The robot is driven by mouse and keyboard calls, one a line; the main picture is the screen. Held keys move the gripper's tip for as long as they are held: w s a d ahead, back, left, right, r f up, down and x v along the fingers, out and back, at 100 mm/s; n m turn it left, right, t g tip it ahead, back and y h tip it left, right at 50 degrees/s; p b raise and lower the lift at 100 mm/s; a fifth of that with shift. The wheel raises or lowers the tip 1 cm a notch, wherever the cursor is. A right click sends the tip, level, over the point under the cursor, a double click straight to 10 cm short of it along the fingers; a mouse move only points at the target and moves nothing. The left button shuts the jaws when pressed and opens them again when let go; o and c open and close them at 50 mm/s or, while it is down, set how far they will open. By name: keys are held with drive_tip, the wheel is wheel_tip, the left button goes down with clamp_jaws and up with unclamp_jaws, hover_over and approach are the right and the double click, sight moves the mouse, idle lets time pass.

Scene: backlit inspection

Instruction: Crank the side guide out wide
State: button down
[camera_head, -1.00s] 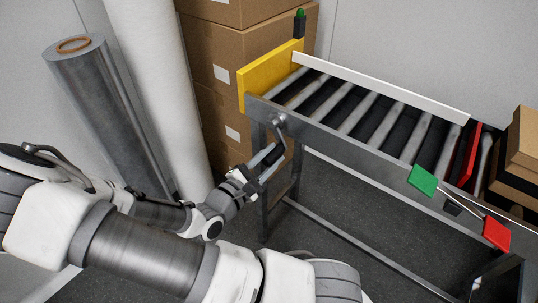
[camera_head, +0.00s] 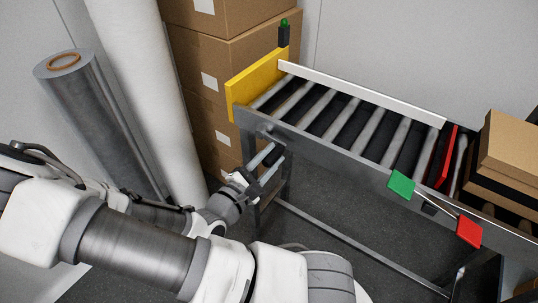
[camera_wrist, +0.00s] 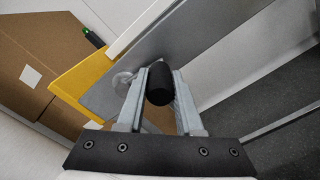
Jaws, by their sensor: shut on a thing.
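The side guide is a long white rail (camera_head: 360,93) along the far side of the roller conveyor (camera_head: 300,140). It also shows as a pale strip in the wrist view (camera_wrist: 143,27). The crank's round hub (camera_head: 266,131) sits on the conveyor's near side frame, close to the yellow end plate. The crank's black handle (camera_wrist: 159,84) stands between my two fingers in the wrist view. My gripper (camera_head: 270,160) is shut on this handle, below the hub. The gripper hides most of the crank arm in the head view.
A yellow plate (camera_head: 258,81) closes the left end. A red plate (camera_head: 447,156) stands across the rollers, near brown boxes (camera_head: 508,148). Green (camera_head: 401,186) and red (camera_head: 468,230) tags hang at the near side. Stacked cartons (camera_head: 231,60) and tall rolls (camera_head: 98,125) stand left.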

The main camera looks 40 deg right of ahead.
drive_tip(key=shift+w+r+p, duration=0.1)
drive_tip(key=shift+r+p, duration=0.25)
drive_tip(key=shift+r, duration=0.25)
drive_tip(key=shift+f, duration=0.15)
drive_tip(key=r+p, duration=0.1)
drive_tip(key=w+r+p, duration=0.1)
drive_tip(key=r+p, duration=0.1)
drive_tip(key=shift+a+r, duration=0.2)
drive_tip(key=shift+f, duration=0.1)
drive_tip(key=w+a+r+p, duration=0.2)
drive_tip(key=w+r+p, duration=0.1)
drive_tip(key=w+p, duration=0.1)
drive_tip(key=shift+w, duration=0.6)
